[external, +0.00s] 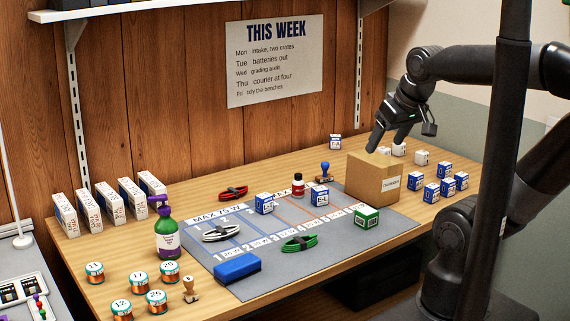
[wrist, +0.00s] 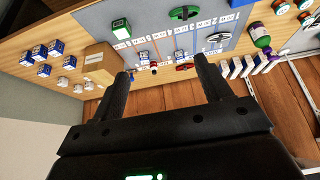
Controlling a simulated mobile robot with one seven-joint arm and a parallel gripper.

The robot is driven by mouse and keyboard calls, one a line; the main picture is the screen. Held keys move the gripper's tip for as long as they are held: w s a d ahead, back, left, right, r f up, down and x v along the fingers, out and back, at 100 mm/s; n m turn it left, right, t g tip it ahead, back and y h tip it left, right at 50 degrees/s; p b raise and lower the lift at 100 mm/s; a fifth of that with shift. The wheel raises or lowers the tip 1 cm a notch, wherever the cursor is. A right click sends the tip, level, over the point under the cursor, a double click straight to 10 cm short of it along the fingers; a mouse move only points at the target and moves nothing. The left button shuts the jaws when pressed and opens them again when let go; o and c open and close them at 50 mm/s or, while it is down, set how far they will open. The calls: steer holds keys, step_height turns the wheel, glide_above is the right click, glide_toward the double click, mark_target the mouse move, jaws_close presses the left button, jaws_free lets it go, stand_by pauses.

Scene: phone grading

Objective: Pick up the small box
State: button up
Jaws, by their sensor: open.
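Several small boxes are in view, and I cannot tell which one the task means. Blue-and-white small boxes (external: 431,192) stand in a cluster at the right of the bench. Plain white small boxes (external: 421,157) stand behind the brown carton (external: 374,184). A green-and-white small box (external: 367,219) and blue-and-white ones (external: 265,203) are on the grey mat (external: 275,279). My gripper (external: 386,148) is open, with nothing seen between its fingers, above or behind the carton. In the wrist view, the carton (wrist: 101,62) is left of my gripper (wrist: 162,70); the blue-and-white cluster (wrist: 40,53) is farther left.
A purple-and-green spray bottle (external: 167,235), wire spools (external: 157,301) and upright white cartons (external: 108,203) are at left.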

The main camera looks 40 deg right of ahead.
steer(key=w+d+f+g, duration=0.2)
steer(key=w+d+f, duration=0.1)
steer(key=w, duration=0.4)
steer(key=g, duration=0.4)
glide_above(367, 210)
step_height(367, 210, down, 16)
step_height(367, 210, down, 11)
steer(key=shift+r, duration=0.1)
steer(key=shift+c, duration=0.4)
steer(key=c, duration=1)
